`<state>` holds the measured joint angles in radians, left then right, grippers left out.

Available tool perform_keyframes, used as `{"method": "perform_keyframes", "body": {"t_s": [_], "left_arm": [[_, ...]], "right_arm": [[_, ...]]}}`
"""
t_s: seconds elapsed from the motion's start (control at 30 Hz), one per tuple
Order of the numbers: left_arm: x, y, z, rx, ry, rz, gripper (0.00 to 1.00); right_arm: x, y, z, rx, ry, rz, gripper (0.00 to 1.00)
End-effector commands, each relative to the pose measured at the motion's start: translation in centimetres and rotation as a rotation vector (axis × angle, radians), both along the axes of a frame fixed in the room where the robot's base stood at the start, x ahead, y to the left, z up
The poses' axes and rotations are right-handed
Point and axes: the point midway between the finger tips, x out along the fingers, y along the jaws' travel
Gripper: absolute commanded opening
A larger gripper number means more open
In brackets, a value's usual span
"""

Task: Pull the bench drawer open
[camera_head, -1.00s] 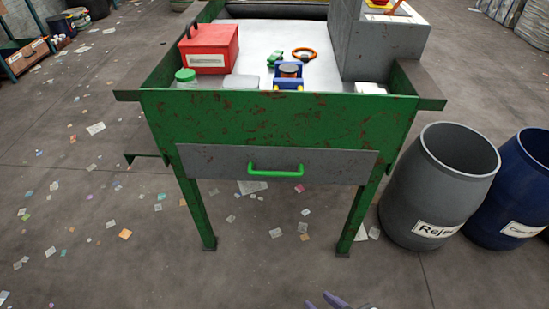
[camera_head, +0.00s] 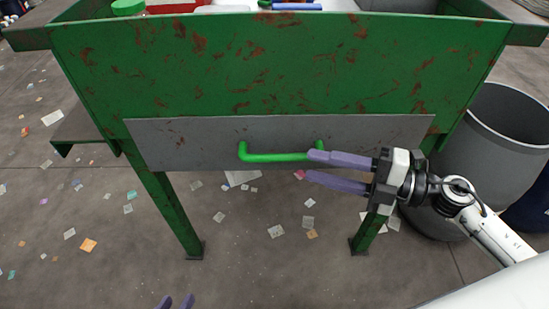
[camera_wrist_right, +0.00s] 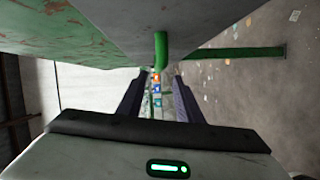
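The grey drawer front (camera_head: 185,143) sits under the green bench and looks shut. Its bright green bar handle (camera_head: 275,157) runs across the middle. My right gripper (camera_head: 308,166) is open at the right end of the handle, its upper finger overlapping that end in the head view. In the right wrist view the handle (camera_wrist_right: 160,52) shows between and just beyond the spread fingers (camera_wrist_right: 161,77); I cannot tell whether they touch it.
The green bench (camera_head: 270,65) has rusty legs on both sides of the drawer. A grey barrel (camera_head: 492,150) stands at the right, behind my right arm. Scattered papers lie on the floor (camera_head: 270,270), which is otherwise clear in front of the drawer.

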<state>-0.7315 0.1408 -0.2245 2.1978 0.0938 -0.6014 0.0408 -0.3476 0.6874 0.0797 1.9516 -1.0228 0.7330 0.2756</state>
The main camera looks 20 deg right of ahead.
Motion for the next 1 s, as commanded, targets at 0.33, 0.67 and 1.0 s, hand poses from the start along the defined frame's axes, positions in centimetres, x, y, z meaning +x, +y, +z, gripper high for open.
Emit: {"method": "perform_keyframes", "body": {"t_s": [0.33,0.67,1.0], "left_arm": [[0.2,-0.3,-0.4,0.002,0.014,-0.012,0.31],[0.2,-0.5,-0.6,0.0,0.025,-0.02,0.31],[0.2,-0.6,-0.5,-0.001,0.023,-0.022,0.31]], "right_arm": [[3.9,4.9,-0.3,0.006,-0.003,-0.002,0.33],[5.9,7.4,-0.6,0.006,0.0,-0.003,0.33],[5.9,7.5,-0.6,0.006,0.002,-0.004,0.21]]}}
